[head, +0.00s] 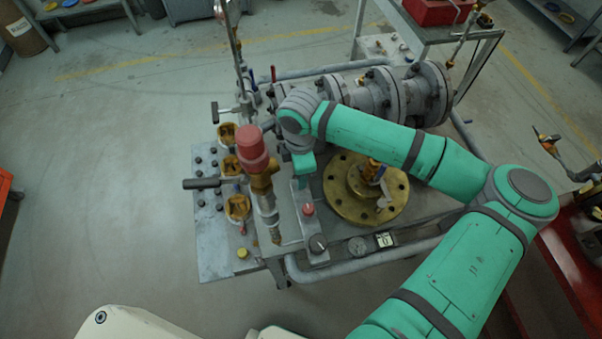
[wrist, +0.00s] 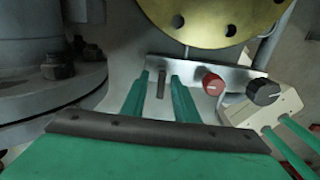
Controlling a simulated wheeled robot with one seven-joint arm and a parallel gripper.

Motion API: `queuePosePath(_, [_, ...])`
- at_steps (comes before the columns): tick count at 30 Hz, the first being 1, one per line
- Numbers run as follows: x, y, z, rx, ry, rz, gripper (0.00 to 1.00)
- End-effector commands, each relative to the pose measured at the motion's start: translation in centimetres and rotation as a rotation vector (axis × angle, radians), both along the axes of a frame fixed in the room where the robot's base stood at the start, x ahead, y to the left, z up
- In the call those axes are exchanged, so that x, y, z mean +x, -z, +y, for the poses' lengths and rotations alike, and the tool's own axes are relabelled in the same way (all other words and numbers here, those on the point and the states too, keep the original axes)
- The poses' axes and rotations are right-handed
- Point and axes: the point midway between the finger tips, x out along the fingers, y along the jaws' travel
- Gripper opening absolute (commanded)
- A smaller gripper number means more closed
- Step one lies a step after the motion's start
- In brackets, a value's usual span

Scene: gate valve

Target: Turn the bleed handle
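A slim grey-brown upright lever (wrist: 161,84), which looks like the bleed handle, stands on a grey bar (wrist: 195,72) in the wrist view. My gripper (wrist: 160,78) has its two green fingers on either side of the lever. Gaps show between the lever and both fingers, so the gripper is open around it and not pressing on it. In the head view my gripper (head: 303,172) points down at the far end of the grey panel, and the lever is hidden there by my arm.
A brass flange (head: 338,201) lies close beside my gripper. A red-capped brass valve (head: 252,150) stands at the left. Grey flanged pipework (head: 428,95) runs behind.

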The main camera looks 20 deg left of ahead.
Motion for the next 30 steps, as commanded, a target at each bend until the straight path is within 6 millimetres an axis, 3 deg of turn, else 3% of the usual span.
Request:
queuePosePath(10, [0.0,-1.0,-0.1,-0.002,0.0,0.0,0.27])
queuePosePath(24, [0.0,-9.0,-0.1,-0.003,-0.001,-0.002,0.27])
queuePosePath(30, [0.0,-10.6,-0.1,-0.001,-0.001,-0.001,0.27])
